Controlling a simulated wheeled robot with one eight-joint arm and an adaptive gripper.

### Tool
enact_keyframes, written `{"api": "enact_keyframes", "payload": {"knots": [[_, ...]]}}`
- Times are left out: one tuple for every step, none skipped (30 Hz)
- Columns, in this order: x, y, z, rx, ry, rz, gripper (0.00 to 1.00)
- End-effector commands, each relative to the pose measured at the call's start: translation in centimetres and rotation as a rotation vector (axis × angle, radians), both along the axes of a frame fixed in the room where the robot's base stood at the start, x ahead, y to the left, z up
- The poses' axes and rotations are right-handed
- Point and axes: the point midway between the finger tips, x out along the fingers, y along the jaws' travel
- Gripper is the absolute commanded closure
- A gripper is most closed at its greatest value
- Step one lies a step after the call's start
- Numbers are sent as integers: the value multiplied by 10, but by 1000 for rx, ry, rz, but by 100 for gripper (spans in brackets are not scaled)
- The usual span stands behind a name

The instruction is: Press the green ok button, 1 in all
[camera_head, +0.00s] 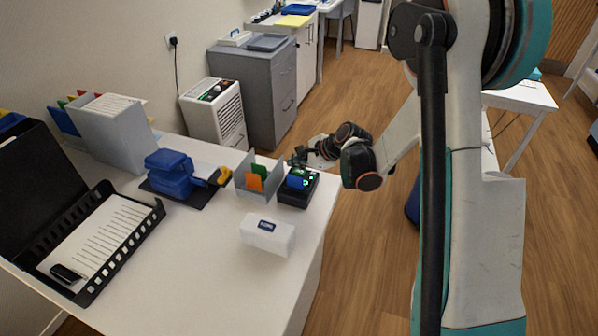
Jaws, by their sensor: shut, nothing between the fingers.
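A small black device (297,198) with a blue face stands near the right edge of the white table. Small glowing green spots (305,183) show on it; the ok button and its label are too small to make out. My gripper (294,158) is at the end of the arm, coming in from the right. It appears just above and behind the device in the picture. It is shut and empty, and its fingertips are small and dark. I cannot tell whether it touches the device.
Left of the device is a grey holder (243,188) with green and orange cards. A blue object (172,178) on a black mat, a grey file box (112,138) and a black case (100,255) stand further left. The table's front middle is clear.

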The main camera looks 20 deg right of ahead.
Motion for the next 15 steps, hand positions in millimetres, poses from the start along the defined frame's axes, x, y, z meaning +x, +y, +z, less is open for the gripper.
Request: {"api": "enact_keyframes", "payload": {"knots": [[0,0,0,0,0,0,100],[0,0,0,0,0,0,100],[0,0,0,0,0,0,100],[0,0,0,0,0,0,100],[0,0,0,0,0,0,100],[0,0,0,0,0,0,100],[0,0,0,0,0,0,100],[0,0,0,0,0,0,100],[0,0,-1,0,0,0,100],[0,0,-2,0,0,0,100],[0,0,-3,0,0,0,100],[0,0,-4,0,0,0,100],[0,0,-5,0,0,0,100],[0,0,-6,0,0,0,100],[0,0,-8,0,0,0,100]]}}
